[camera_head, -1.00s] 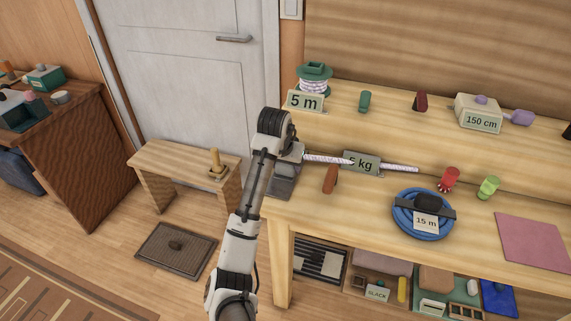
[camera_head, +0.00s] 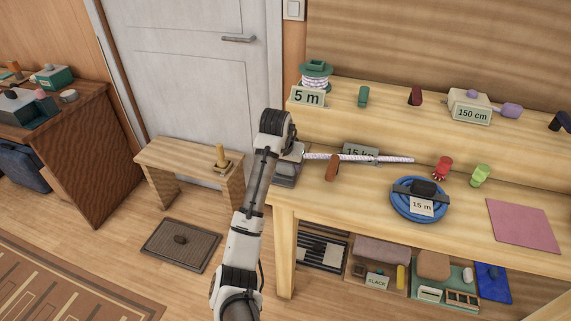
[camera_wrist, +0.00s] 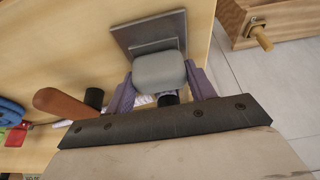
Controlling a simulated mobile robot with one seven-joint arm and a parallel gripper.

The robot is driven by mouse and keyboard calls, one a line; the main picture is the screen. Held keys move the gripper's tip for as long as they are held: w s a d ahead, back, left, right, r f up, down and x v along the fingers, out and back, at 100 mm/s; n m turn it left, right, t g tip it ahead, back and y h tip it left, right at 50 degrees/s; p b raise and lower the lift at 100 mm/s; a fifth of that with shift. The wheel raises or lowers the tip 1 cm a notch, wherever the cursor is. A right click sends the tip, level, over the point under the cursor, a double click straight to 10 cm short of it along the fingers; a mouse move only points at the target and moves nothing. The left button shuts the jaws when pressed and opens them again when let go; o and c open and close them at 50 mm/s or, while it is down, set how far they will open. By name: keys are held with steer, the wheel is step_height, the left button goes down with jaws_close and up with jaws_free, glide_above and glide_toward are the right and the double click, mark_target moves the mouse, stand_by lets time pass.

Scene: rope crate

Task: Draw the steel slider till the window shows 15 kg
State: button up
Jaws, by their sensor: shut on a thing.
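The steel slider (camera_wrist: 160,70), a grey block on a flat plate, sits between the purple fingers of my gripper (camera_wrist: 163,88) in the wrist view. My gripper is shut on it. In the head view the slider (camera_head: 286,175) is at the left end of the bench, partly behind my arm. A pale twisted rope (camera_head: 350,157) runs right from there, nearly straight.
An orange-brown handle (camera_head: 332,168) stands close right of the slider. A blue coil marked 15 m (camera_head: 418,205), red (camera_head: 443,167) and green (camera_head: 480,175) pieces lie further right. A low wooden stand (camera_head: 190,163) is left of the bench.

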steer(key=o, duration=1.4)
steer(key=p+v, duration=0.2)
steer(key=v, duration=1.2)
steer(key=shift+f, duration=0.1)
